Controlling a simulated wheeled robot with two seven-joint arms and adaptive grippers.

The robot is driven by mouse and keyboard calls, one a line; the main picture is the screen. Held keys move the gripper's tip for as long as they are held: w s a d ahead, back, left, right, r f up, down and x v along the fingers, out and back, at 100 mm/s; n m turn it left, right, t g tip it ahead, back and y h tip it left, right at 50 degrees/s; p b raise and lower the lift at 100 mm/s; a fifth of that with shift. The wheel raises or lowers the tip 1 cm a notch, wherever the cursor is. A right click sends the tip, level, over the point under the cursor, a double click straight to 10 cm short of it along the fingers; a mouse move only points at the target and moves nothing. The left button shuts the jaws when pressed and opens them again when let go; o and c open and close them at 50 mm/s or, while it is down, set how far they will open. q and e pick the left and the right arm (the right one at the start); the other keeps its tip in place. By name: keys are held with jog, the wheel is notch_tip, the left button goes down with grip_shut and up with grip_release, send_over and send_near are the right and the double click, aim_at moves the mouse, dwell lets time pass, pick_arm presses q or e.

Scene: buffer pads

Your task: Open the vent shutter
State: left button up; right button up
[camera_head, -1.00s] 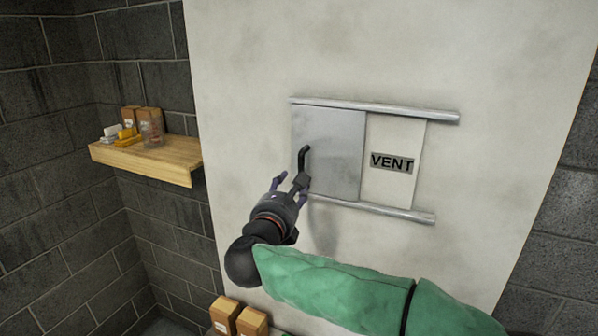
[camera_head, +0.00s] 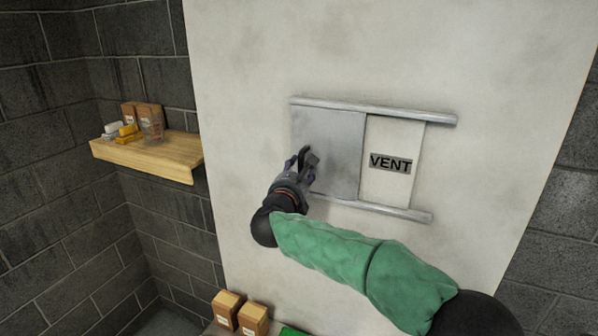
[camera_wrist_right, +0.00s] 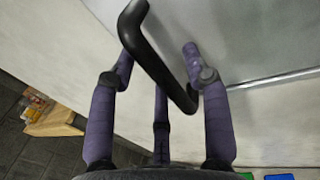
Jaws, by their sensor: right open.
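The vent shutter (camera_head: 336,145) is a grey metal plate between two horizontal rails, at the left part of the frame. A white panel with a VENT label (camera_head: 390,163) shows to its right. The black handle (camera_wrist_right: 158,50) stands out near the shutter's left edge; in the head view it is mostly hidden by my gripper. My right gripper (camera_head: 306,163) is at the handle. In the right wrist view its purple fingers (camera_wrist_right: 160,75) are open, with the handle between them; I cannot tell whether they touch it. My left gripper is not in view.
The upper rail (camera_head: 375,110) and lower rail (camera_head: 380,209) run on to the right past the shutter. A wooden shelf (camera_head: 150,158) with small items is on the left wall. Cardboard boxes (camera_head: 240,314) stand low at the bottom.

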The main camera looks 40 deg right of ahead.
aim_at(353, 174)
grip_shut()
jog(key=shift+s, duration=0.1)
jog(key=shift+s+d+b, duration=0.2)
jog(key=shift+s+b, duration=0.05)
jog(key=shift+b, duration=0.2)
jog(key=s+d+b, duration=0.1)
jog(key=s+b, duration=0.1)
jog(key=s, duration=0.1)
jog(key=s+d+b, duration=0.2)
jog(key=s+b, duration=0.1)
jog(key=s, duration=0.1)
jog(key=s+d+b, duration=0.2)
jog(key=s+b, duration=0.1)
jog(key=shift+s+d, duration=0.2)
jog(key=shift+s, duration=0.15)
jog(key=shift+s+d, duration=0.2)
jog(key=shift+s, duration=0.15)
